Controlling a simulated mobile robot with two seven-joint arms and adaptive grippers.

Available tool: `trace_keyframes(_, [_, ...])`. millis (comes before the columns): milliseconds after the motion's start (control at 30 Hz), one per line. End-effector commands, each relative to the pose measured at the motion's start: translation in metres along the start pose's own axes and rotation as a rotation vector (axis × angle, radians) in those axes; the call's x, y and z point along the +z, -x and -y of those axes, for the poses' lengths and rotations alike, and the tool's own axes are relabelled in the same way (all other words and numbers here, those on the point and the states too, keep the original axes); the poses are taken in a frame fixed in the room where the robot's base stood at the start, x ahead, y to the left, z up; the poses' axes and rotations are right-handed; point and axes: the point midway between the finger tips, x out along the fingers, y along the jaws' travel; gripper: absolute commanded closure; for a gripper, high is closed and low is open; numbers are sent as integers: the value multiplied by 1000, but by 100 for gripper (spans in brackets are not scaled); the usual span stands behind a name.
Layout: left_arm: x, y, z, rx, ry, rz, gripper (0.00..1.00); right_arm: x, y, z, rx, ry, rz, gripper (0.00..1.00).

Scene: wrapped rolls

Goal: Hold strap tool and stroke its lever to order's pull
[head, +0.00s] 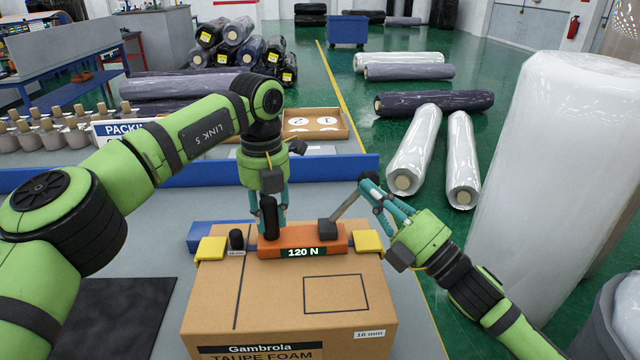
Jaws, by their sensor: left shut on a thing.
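The orange strap tool (290,241) lies on top of a cardboard box (220,300), and its display reads 120 N. My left gripper (270,212) points down, shut on the tool's upright black handle (269,218). The tool's grey lever (346,206) slants up and to the right from a dark block at the tool's right end. My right gripper (369,192) is at the lever's upper end; its fingers overlap the lever tip, and I cannot tell whether they are closed on it. A dark strap line runs down the box's left part.
Yellow corner pieces (369,242) sit at both sides of the box top. A small black knob (236,238) stands left of the tool. A tall wrapped roll (545,170) stands at right. A wooden tray (315,124) and a blue rail (335,173) lie behind.

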Motion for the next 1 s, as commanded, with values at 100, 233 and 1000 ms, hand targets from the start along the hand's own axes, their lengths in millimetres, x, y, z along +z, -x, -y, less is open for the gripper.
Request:
trace_keyframes(100, [0,1,0,0,-2,-1,100,3,1,4,-8,-3,9,100])
trace_keyframes(233, [0,1,0,0,-2,-1,100,3,1,4,-8,-3,10,100])
trace_keyframes(1000, [0,0,0,1,1,0,100,-1,79,16,-4,-2,4,100])
